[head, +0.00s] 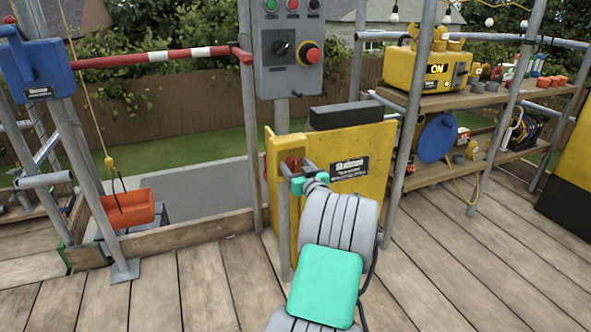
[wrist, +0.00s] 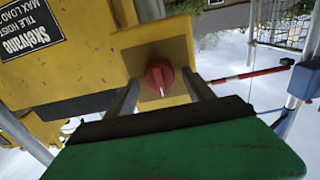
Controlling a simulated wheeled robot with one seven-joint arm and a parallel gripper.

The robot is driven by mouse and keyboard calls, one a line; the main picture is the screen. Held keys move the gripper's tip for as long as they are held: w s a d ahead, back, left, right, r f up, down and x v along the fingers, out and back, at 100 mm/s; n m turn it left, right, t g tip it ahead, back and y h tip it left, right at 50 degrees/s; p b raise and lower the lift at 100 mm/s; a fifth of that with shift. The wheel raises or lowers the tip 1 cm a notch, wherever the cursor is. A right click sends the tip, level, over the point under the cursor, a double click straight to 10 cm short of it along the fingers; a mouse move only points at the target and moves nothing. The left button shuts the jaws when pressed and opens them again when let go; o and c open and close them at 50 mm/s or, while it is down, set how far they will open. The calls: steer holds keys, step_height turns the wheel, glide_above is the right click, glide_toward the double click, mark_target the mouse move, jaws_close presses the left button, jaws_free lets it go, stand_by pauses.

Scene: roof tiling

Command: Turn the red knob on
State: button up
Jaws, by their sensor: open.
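The red knob (wrist: 159,77) sits on a yellow plate of the hoist housing. In the wrist view its pale pointer mark faces the bottom of the picture. In the head view the knob (head: 292,161) is partly covered by my gripper. My gripper (wrist: 161,82) is open, with one finger on each side of the knob and clear gaps showing between them. I cannot tell how far the fingertips reach along the knob's depth. In the head view my gripper (head: 298,169) is at the housing's left end.
The yellow housing (head: 375,145) carries a black label. A grey control box (head: 285,62) with buttons stands above it on a post. A red-and-white bar (head: 165,56) crosses at left. An orange tub (head: 130,207) hangs at left. Shelves with tools stand at right.

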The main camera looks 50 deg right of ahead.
steer(key=shift+w, duration=0.1)
jaws_close()
stand_by(0.7)
steer(key=m+p, duration=0.1)
steer(key=m, duration=0.3)
steer(key=shift+d+m, duration=0.1)
steer(key=shift+m, duration=0.3)
steer(key=m+p, duration=0.2)
steer(key=m, duration=0.2)
steer(key=shift+m, duration=0.3)
steer(key=m+p, duration=0.3)
steer(key=m, duration=0.2)
steer(key=shift+d, duration=0.1)
steer(key=shift+f+m+p, duration=0.25)
steer(key=shift+m+p, duration=0.65)
steer(key=shift+m, duration=0.8)
